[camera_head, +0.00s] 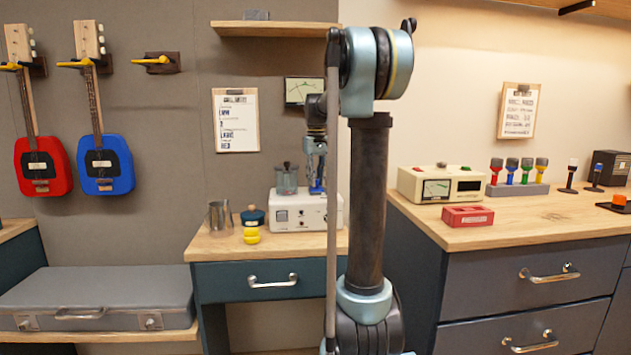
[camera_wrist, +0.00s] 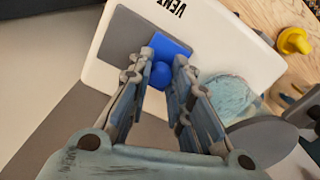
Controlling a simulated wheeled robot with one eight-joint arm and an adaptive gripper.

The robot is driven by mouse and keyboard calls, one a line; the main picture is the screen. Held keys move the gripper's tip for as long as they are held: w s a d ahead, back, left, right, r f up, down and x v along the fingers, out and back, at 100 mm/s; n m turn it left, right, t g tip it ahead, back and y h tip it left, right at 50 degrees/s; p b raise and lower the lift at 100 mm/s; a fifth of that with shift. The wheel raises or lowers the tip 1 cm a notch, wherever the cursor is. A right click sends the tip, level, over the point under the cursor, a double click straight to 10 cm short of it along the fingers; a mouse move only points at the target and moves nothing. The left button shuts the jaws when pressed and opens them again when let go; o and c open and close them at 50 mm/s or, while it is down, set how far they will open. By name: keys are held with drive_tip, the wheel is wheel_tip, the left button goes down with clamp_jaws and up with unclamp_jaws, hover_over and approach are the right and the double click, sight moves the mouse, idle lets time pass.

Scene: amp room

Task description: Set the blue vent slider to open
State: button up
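The blue vent slider (camera_wrist: 183,46) is a flat blue plate with a round knob (camera_wrist: 161,75), on a white unit (camera_wrist: 110,78) marked VENT. A grey plate (camera_wrist: 123,38) lies beside the blue one. In the head view the white unit (camera_head: 290,213) stands on the middle bench, with blue (camera_head: 317,187) showing below my gripper. My gripper (camera_wrist: 163,60) points down at it, with one finger on each side of the knob. The gap is close to the knob's width. I cannot tell whether the fingers press on it. The fingers hide part of the slider.
A lidded jar (camera_head: 286,180) stands on the unit, close to my gripper. A metal cup (camera_head: 220,217), a dark blue pot (camera_head: 252,216) and a yellow object (camera_head: 251,237) stand to its left. A cream meter box (camera_head: 440,185) is on the right bench.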

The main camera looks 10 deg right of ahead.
sight(331, 189)
clamp_jaws()
drive_tip(key=shift+s+d, duration=0.15)
drive_tip(key=shift+d, duration=2.6)
drive_tip(key=o, duration=0.8)
unclamp_jaws()
wheel_tip(331, 189, up, 12)
drive_tip(key=shift+f, duration=0.1)
